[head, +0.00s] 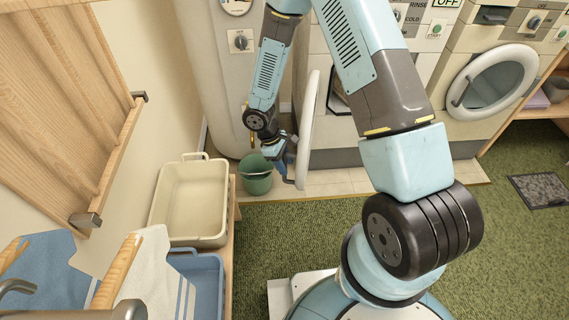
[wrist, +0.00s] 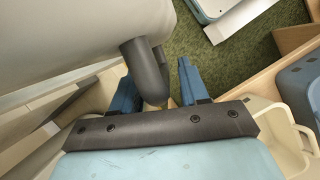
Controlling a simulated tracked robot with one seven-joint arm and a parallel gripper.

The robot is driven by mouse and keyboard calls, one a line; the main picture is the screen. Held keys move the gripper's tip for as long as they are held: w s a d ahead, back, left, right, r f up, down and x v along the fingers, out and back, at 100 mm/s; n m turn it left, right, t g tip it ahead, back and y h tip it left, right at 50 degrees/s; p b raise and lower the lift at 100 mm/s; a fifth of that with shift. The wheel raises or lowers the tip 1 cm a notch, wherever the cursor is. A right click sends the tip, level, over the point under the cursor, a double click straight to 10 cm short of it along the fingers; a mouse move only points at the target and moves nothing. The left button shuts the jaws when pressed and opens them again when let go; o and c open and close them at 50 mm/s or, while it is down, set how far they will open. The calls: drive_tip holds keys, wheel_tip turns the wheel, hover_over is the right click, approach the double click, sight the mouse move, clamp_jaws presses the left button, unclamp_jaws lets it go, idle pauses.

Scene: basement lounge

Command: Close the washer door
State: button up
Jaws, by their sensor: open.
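The middle washer (head: 335,120) has its round door (head: 308,130) standing open, seen almost edge-on in the head view. In the wrist view, the door's pale grey rim (wrist: 80,35) fills the upper left. Its dark grey handle (wrist: 143,70) reaches down between my fingers in that picture. My gripper (head: 288,168) is at the door's left side, low down. In the wrist view, my gripper (wrist: 160,82) is open, with one blue finger on each side of the handle's end. I cannot tell whether either finger touches it. My arm hides part of the washer front.
Another washer (head: 455,110) on the right has its round door (head: 493,82) against its front. A green bucket (head: 256,182) stands just left of my gripper. A beige tub (head: 190,235) and a blue basket (head: 205,265) sit at the left.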

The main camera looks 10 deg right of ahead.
drive_tip(key=shift+d+f, duration=0.1)
drive_tip(key=shift+f, duration=0.15)
drive_tip(key=shift+c, duration=0.3)
clamp_jaws()
